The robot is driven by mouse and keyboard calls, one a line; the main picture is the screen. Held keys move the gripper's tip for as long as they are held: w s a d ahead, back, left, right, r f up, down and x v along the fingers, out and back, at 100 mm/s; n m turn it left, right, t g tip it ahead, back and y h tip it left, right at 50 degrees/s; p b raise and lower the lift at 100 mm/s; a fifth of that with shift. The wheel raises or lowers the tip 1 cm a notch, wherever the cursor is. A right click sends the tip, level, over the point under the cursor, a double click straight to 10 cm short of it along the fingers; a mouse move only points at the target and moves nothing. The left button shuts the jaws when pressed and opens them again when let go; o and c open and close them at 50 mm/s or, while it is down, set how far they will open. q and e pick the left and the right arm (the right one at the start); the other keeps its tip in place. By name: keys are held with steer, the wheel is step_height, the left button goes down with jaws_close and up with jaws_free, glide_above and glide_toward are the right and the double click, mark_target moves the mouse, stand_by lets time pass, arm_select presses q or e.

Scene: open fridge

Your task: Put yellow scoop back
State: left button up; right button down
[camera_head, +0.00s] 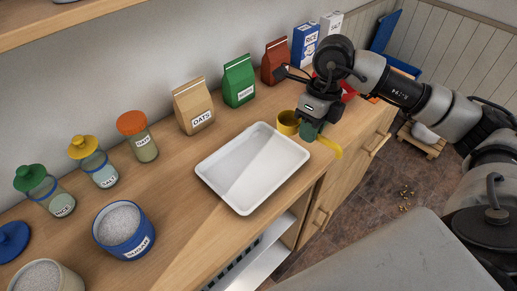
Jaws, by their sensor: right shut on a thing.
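The yellow scoop (288,123) is at the counter's front right, just beyond the tray's right corner. Its round cup is on the left and its yellow handle (330,150) shows on the right, below my gripper. My right gripper (308,131) points down and is shut on the scoop between cup and handle. A dark green piece shows at the fingertips; I cannot tell what it belongs to. Whether the scoop touches the counter is unclear. My left gripper is not in view.
A white tray (205,172) lies empty on the counter. A blue sugar canister (125,246), a cream canister (68,280), several lidded jars and several bags, including an oats bag (194,106), line the counter. Red things (348,92) lie partly hidden behind my right arm.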

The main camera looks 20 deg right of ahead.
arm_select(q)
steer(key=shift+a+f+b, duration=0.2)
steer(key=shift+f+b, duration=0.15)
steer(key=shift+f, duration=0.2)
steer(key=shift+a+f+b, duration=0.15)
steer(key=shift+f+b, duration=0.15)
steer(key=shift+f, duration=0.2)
arm_select(e)
steer(key=d+m, duration=0.1)
steer(key=m, duration=0.1)
steer(key=d+m, duration=0.1)
steer(key=m, duration=0.2)
steer(key=shift+w+d+f+t, duration=0.1)
steer(key=shift+d+f+t, duration=0.1)
steer(key=shift+t, duration=0.2)
